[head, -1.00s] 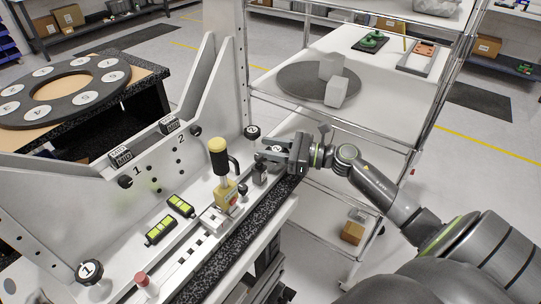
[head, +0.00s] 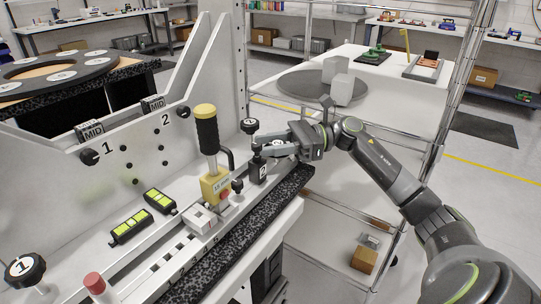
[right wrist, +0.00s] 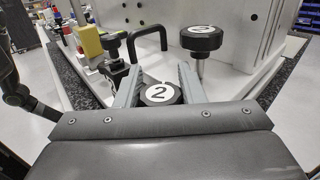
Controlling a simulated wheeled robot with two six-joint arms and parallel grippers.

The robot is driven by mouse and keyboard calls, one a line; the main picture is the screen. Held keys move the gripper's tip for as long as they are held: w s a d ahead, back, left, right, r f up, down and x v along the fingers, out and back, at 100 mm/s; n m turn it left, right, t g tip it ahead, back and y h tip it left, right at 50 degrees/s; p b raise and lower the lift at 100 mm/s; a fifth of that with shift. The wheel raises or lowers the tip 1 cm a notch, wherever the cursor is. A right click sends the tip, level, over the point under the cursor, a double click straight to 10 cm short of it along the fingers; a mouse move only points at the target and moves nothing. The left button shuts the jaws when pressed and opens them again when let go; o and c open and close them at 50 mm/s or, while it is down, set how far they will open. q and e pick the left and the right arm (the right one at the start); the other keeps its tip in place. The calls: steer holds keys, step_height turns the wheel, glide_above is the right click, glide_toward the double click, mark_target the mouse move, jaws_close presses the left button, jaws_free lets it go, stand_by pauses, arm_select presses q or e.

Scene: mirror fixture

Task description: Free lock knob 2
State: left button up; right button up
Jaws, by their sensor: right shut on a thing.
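The black lock knob with a white 2 on its top (right wrist: 158,93) sits between the fingers of my right gripper (right wrist: 157,90) in the right wrist view. In the head view my right gripper (head: 268,143) is shut on this knob (head: 279,144), above a black block marked 2 (head: 262,170) at the far end of the rail. The gripper partly hides the knob, and I cannot tell how far it is turned. My left gripper is not in view.
A black knob on a metal post (head: 249,126) stands close behind my gripper. A yellow-topped handle (head: 206,125) and a small black clamp knob (head: 237,186) stand to the left. Knob 1 (head: 25,269) is at the near left. A wire shelf stands behind my right arm.

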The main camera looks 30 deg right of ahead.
steer(key=shift+g, duration=0.3)
steer(key=o, duration=1)
steer(key=shift+r, duration=0.1)
